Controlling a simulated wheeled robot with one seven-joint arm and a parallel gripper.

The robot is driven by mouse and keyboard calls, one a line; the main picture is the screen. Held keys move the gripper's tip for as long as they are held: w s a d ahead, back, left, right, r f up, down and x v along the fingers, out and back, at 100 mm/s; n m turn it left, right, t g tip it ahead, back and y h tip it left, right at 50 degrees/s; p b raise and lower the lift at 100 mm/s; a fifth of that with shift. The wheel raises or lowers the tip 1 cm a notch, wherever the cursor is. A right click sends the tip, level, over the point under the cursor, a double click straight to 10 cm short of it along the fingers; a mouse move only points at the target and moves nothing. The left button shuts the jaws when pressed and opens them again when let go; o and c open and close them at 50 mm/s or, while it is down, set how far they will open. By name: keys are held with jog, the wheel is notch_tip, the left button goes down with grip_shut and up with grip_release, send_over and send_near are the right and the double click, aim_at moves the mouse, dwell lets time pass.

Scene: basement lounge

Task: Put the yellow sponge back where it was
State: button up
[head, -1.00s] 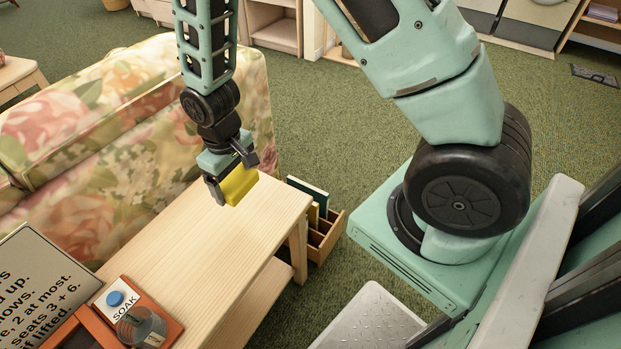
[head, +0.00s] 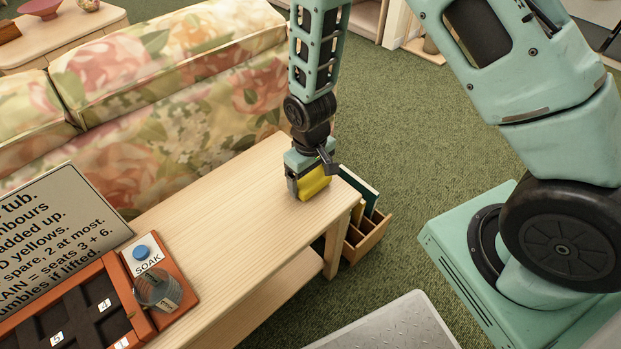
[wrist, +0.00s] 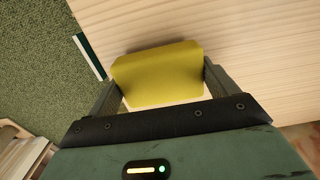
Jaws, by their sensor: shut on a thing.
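The yellow sponge (head: 314,182) is held between the fingers of my gripper (head: 308,180), over the far right end of the light wooden table (head: 225,215). In the wrist view the sponge (wrist: 158,74) spans between both fingers, with pale wood grain behind it. My gripper points down and is shut on the sponge. The sponge is at or just above the tabletop; I cannot tell whether it touches. At the table's near left stands an orange tray (head: 75,320) with dark numbered compartments, a blue button marked SOAK (head: 141,252) and a clear round vessel (head: 158,290).
A text board (head: 50,240) stands behind the tray, partly cut off. A floral sofa (head: 150,110) runs along the table's far side. A wooden box (head: 368,235) with books or folders stands on the green carpet by the table's right end. The tabletop's middle is clear.

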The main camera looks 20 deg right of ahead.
aim_at(310, 176)
jog(key=shift+f, duration=0.3)
jog(key=shift+f, duration=0.2)
jog(key=o, duration=0.7)
notch_tip(310, 176, up, 12)
jog(key=p, duration=0.2)
jog(key=s+a+r+n, duration=0.1)
jog(key=s+a+r, duration=0.1)
jog(key=s+r, duration=0.3)
jog(key=s+a+r+n, duration=0.1)
jog(key=s+a+r, duration=0.1)
jog(key=s+r, duration=0.4)
jog(key=s+a+r+n, duration=0.2)
jog(key=s+r, duration=0.3)
jog(key=s, duration=0.4)
jog(key=shift+a+r+y, duration=0.15)
jog(key=shift+r+y, duration=0.1)
jog(key=shift+y, duration=0.05)
